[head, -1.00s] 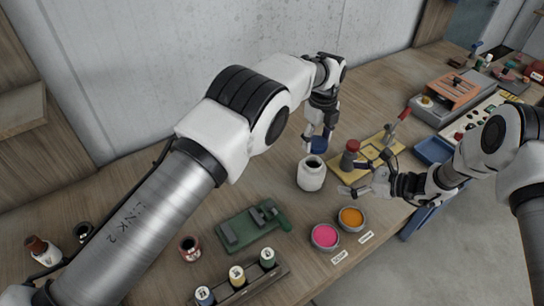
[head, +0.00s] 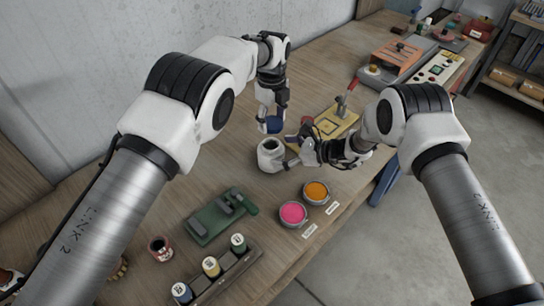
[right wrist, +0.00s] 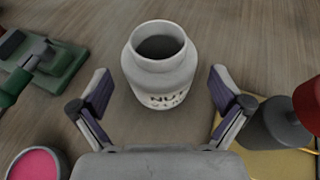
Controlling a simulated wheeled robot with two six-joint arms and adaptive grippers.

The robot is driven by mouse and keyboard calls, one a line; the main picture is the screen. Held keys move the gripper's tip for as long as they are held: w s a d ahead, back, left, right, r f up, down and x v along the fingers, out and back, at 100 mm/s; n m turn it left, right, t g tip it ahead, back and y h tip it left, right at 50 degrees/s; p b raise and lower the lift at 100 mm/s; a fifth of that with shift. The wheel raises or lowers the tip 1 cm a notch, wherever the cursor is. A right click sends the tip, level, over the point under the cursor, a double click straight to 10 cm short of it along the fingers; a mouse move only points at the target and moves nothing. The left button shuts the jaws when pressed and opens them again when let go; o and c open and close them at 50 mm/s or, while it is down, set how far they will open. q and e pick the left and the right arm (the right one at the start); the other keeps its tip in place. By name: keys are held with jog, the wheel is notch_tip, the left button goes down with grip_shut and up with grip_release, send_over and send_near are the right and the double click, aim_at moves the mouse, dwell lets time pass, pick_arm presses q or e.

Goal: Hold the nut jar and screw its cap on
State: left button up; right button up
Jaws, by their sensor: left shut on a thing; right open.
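The white nut jar (head: 270,158) stands upright and uncapped on the wooden table, its dark mouth facing up. In the right wrist view the jar (right wrist: 160,75) shows its "NUT" lettering. My left gripper (head: 270,115) is shut on the blue cap (head: 274,126) and holds it above and just behind the jar in the head view. My right gripper (head: 290,152) is open at the jar's right side. In the right wrist view its fingers (right wrist: 160,92) are spread on either side of the jar, with gaps to both.
A pink paint tin (head: 292,214) and an orange one (head: 316,192) stand in front of the jar. A yellow-based press (head: 335,121) is behind my right gripper. A green tool (head: 221,215) and a rack of small bottles (head: 226,277) lie to the front left.

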pick_arm(q)
jog(key=shift+w+a, duration=0.1)
jog(key=shift+a, duration=0.2)
pick_arm(e)
jog(key=x, duration=0.4)
jog(key=shift+s, duration=0.1)
pick_arm(q)
jog(key=shift+d, duration=0.1)
pick_arm(e)
jog(key=shift+d, duration=0.15)
pick_arm(q)
jog(key=shift+d, duration=0.1)
pick_arm(e)
jog(key=shift+r, duration=0.1)
jog(key=shift+c, duration=1.3)
jog(key=c, duration=1.3)
pick_arm(q)
send_over(270, 139)
jog(key=s, duration=0.2)
jog(key=shift+f, duration=2.5)
pick_arm(e)
jog(key=shift+c, duration=0.2)
pick_arm(q)
jog(key=shift+f, duration=0.9)
pick_arm(e)
jog(key=shift+s, duration=0.1)
pick_arm(q)
jog(key=shift+f, duration=0.6)
